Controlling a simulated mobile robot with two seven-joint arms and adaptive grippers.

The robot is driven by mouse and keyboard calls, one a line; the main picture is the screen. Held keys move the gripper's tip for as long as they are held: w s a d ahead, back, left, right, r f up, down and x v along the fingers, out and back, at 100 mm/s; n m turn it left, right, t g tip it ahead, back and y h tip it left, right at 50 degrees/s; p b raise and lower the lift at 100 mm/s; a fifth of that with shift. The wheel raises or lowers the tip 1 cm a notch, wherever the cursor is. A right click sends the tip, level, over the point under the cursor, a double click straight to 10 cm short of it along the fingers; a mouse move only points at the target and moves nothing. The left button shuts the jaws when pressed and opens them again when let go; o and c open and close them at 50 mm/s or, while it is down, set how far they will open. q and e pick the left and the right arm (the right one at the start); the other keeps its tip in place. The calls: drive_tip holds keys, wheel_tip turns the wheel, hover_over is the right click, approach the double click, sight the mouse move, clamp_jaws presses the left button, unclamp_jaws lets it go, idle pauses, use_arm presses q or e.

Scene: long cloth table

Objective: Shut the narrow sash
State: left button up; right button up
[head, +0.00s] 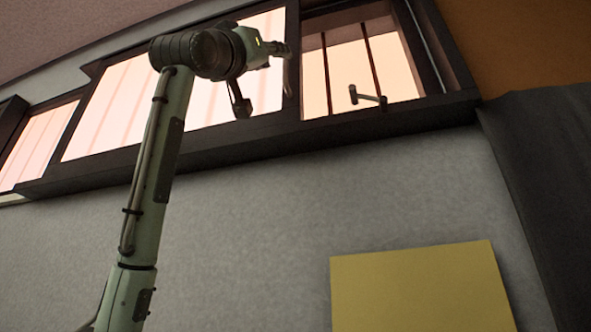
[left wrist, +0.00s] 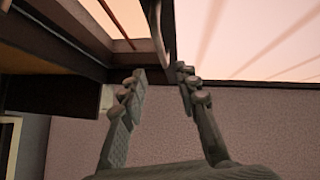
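My left gripper (head: 258,75) is raised before the wide middle pane, left of the dark post and apart from the small handle. In the left wrist view its fingers (left wrist: 160,75) are spread and empty. A thin curved bar (left wrist: 158,28) comes down between or just beyond the fingertips; contact cannot be told. My right gripper is not in view.
The wide middle pane (head: 120,100) lies left of the post. A dark sill (head: 240,145) runs under the window. A yellow panel (head: 420,290) is on the grey wall (head: 250,240) below. A dark drape-like surface (head: 545,170) hangs at the right.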

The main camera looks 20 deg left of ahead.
sight(284, 60)
use_arm(q)
drive_tip(key=shift+y, duration=0.3)
drive_tip(key=p+x, duration=0.3)
drive_tip(key=x, duration=0.5)
drive_tip(key=shift+w+a, duration=0.1)
drive_tip(key=shift+w, duration=0.1)
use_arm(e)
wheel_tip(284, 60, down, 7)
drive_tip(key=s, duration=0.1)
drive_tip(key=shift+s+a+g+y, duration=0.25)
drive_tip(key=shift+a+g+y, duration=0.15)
use_arm(q)
drive_tip(key=shift+c, duration=0.6)
clamp_jaws()
